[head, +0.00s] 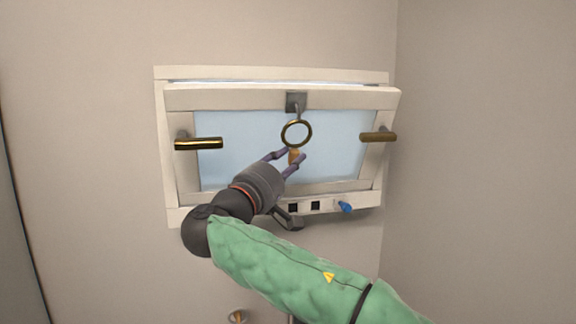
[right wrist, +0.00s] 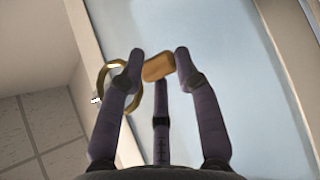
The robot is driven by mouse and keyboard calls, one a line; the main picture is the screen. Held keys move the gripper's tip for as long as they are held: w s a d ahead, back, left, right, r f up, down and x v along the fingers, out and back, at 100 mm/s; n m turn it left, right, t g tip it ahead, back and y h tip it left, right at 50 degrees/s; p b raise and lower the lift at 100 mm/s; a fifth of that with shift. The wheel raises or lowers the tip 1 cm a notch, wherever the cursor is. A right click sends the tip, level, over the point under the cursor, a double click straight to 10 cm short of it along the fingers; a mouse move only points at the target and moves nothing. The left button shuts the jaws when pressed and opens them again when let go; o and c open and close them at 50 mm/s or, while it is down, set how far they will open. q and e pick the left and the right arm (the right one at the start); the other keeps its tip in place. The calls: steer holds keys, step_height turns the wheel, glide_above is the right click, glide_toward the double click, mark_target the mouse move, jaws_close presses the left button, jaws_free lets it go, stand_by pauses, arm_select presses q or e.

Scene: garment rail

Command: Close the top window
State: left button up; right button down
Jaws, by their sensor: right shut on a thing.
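The top window (head: 225,125) has a white sash with a pale blue pane. Its top edge leans out from the white outer frame (head: 270,73), leaving a gap above. A grey catch (head: 296,102) sits at the middle of the sash's top rail, with a brass ring (head: 284,134) hanging from it. My right gripper (head: 296,158) is shut on a small orange-brown piece (head: 293,154) just below the ring, in front of the pane. In the right wrist view the orange-brown piece (right wrist: 157,67) lies between the fingertips, and the ring (right wrist: 103,84) is partly behind a finger. My left gripper is not in view.
Brass handles stick out at the sash's left (head: 199,144) and right (head: 378,137) sides. The lower frame carries dark square fittings (head: 315,206) and a blue piece (head: 345,206). A side wall (head: 480,140) stands close on the right. A brass knob (head: 237,316) shows below.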

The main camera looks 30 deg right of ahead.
mark_target(280, 145)
steer(key=w+r, duration=0.1)
steer(key=w+d+r+p, duration=0.1)
steer(key=w, duration=0.1)
steer(key=w+r+p, duration=0.1)
steer(key=w, duration=0.1)
steer(key=shift+w+d+r, duration=0.1)
steer(key=shift+d+r, duration=0.1)
steer(key=shift+d, duration=0.05)
steer(key=c, duration=0.8)
jaws_free()
steer(key=shift+a+f, duration=0.2)
steer(key=v, duration=1.2)
